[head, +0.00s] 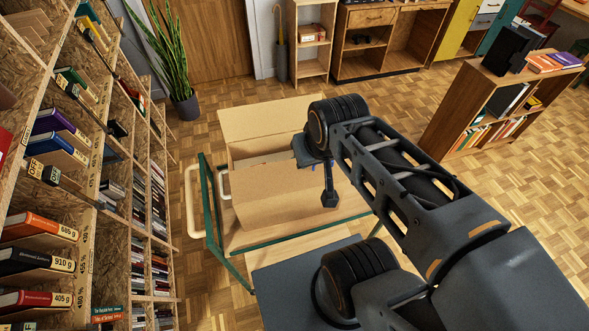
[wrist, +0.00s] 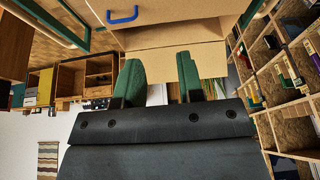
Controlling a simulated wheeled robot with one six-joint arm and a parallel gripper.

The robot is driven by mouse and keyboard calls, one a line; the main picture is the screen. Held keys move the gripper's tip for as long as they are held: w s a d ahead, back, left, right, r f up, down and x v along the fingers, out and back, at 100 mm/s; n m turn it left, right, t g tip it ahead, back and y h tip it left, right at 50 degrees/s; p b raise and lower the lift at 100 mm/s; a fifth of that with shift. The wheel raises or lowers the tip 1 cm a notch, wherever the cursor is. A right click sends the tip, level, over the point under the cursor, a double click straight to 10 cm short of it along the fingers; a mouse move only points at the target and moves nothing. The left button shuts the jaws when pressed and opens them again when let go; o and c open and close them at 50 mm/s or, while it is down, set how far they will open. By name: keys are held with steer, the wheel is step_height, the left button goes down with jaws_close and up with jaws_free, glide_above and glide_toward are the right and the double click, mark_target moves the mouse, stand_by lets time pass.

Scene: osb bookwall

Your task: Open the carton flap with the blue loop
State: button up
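The cardboard carton (head: 262,205) stands on a green-framed cart in the middle of the head view. A broad flap (head: 262,118) stands raised at its far side, and part of the inside shows between the panels. The blue loop (wrist: 122,15) is at the top of the wrist view, on a cardboard panel (wrist: 175,32). My gripper (wrist: 159,78) has two green fingers, apart with nothing between them. The loop lies off to the left of the fingers in that view, not touching them. In the head view my arm hides part of the carton's right side.
A low bookcase (head: 455,115) stands at the right. Wood floor is clear between carton and back furniture.

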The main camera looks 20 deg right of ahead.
steer(key=w+d+f+m+g+b, duration=0.1)
steer(key=w+d+m+g+b, duration=0.1)
steer(key=w+d+m+g, duration=0.5)
steer(key=w+d+m+b, duration=0.25)
steer(key=w+m, duration=0.25)
steer(key=m, duration=0.7)
steer(key=f, duration=0.4)
steer(key=s+f+p, duration=0.1)
steer(key=f, duration=0.4)
steer(key=s+f, duration=0.1)
steer(key=f, duration=0.3)
steer(key=shift+s+a+f+p, duration=0.15)
steer(key=shift+s+p, duration=0.1)
steer(key=shift+p, duration=0.15)
jaws_close()
